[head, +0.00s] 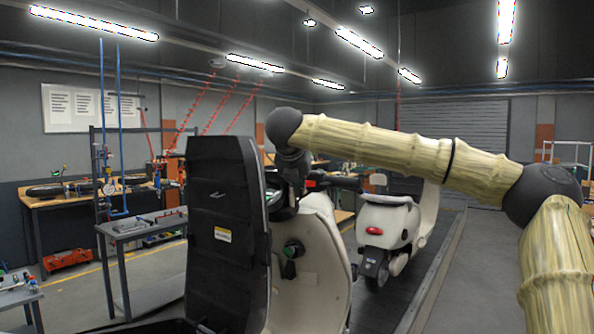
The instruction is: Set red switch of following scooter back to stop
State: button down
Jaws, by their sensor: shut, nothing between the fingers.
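The nearer scooter (318,262) stands in the lower middle of the head view, with a cream inner shield. A small red part (311,183), which looks like the red switch, shows by its dark handlebar (342,183); its setting is too small to read. My gripper (293,172) hangs down from my dark wrist close to the handlebar, just left of the red part. Its fingers are shut and empty. The fingertips are partly lost among dark parts, so I cannot tell whether they touch anything.
A tall black panel (222,250) stands upright at the nearer scooter's left. Another cream scooter (392,222) with a red tail light stands farther back on the dark slat conveyor (385,298). A grey cart (140,227) and workbenches stand at left. The right floor is clear.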

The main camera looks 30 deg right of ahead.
aim_at(307, 186)
jog(key=shift+w+d+f+p, duration=0.2)
jog(key=shift+w+d+p, duration=0.25)
jog(key=shift+w+d, duration=0.2)
jog(key=shift+w+d+f+p, duration=0.2)
jog(key=shift+w+d+p, duration=0.3)
jog(key=shift+w+d, duration=0.15)
jog(key=shift+w+d+f+p, duration=0.2)
jog(key=shift+w+d+p, duration=0.25)
jog(key=shift+w+d, duration=0.2)
jog(key=shift+a, duration=0.1)
jog(key=shift+s+d+m+b, duration=0.4)
jog(key=shift+s+d+b, duration=0.1)
jog(key=shift+b, duration=0.5)
jog(key=shift+a, duration=0.15)
